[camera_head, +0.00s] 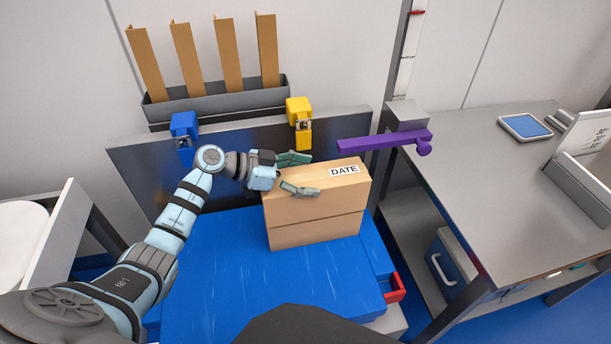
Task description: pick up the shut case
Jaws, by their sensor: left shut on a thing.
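The shut case (315,218) is a light brown box with a white "DATE" label on its top right. A seam runs across its front. It stands upright over the back right of a blue surface (235,280); I cannot tell whether its base touches. My left gripper (303,174) reaches in from the left and is shut on the case's upper left part. One finger lies over its front and the other behind its top edge. My right gripper is not in view.
Behind stands a grey panel (128,170) with a blue clamp (184,124), a yellow clamp (299,111) and a dark trough (215,101) of brown strips. A purple bar (380,141) juts out near the case. A grey table (490,200) stands right. A red piece (396,288) sits low right.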

